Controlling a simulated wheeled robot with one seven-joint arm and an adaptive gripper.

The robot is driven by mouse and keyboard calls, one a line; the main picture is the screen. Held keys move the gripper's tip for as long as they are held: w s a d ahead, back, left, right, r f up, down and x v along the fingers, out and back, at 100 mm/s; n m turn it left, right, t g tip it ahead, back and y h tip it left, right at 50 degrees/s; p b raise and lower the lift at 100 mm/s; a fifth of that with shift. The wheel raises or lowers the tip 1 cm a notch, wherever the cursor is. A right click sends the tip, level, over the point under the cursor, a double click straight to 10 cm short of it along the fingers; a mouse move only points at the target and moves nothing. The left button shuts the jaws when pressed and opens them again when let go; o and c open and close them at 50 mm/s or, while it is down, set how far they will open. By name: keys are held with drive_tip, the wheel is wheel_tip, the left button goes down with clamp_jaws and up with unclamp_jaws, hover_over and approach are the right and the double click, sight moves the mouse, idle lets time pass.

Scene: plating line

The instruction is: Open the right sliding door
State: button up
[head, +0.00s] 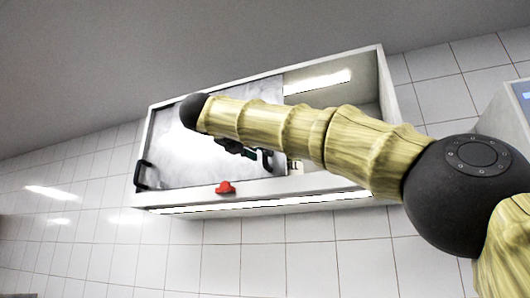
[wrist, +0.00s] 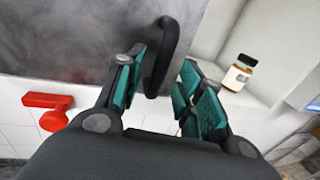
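The right sliding door is a grey metal panel (wrist: 75,40) with a black bar handle (wrist: 167,38) near its right edge. In the head view, grey paneling (head: 180,155) covers the left and middle of the wall cabinet (head: 385,90), and the right part is uncovered. My gripper (wrist: 163,62) is open, with one teal-padded finger on each side of the handle. There is a visible gap on the right side; contact on the left is unclear. In the head view my gripper (head: 240,148) is at the handle (head: 267,161), and my arm hides part of the front.
A red fitting (head: 225,187) sits on the cabinet's lower edge. Another black handle (head: 141,176) is at the far left. A grey unit with a screen (head: 515,105) is at the right.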

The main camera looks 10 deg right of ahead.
drive_tip(key=v, duration=0.8)
drive_tip(key=shift+s+a, duration=0.15)
drive_tip(key=shift+s, duration=0.1)
drive_tip(key=shift+w, duration=0.1)
